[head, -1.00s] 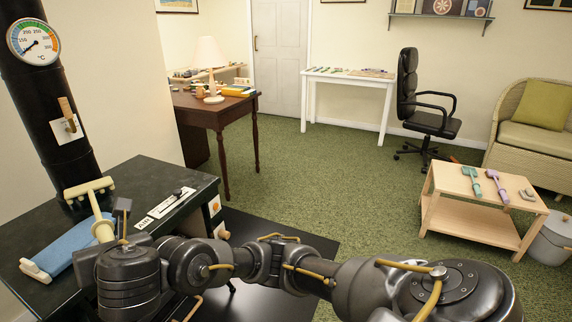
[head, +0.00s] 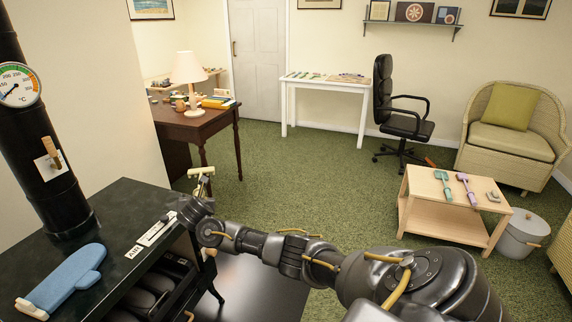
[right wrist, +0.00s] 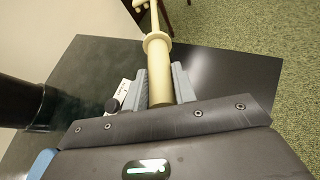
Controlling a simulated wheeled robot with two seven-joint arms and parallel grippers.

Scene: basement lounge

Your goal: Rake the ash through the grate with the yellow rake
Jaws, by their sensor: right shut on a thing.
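My right gripper (right wrist: 160,84) is shut on the pale yellow rake (right wrist: 158,60), gripping its handle below a round collar. The rake's far end points away from the gripper and is partly cut off at the top of the right wrist view. In the head view the rake (head: 202,177) shows small, just beyond the stove's back right corner. The black stove (head: 112,211) stands at left with a slider plate marked AIR on its top. Dark rounded shapes (head: 150,283) show below its top edge; I cannot tell ash or grate there. My left gripper is not in view.
A blue mitt (head: 66,278) lies on the stove top. The black flue pipe (head: 42,170) with a dial rises at left. A low wooden table (head: 440,205) with tools and a grey bin (head: 522,236) stand at right. Green carpet (head: 320,165) is clear between.

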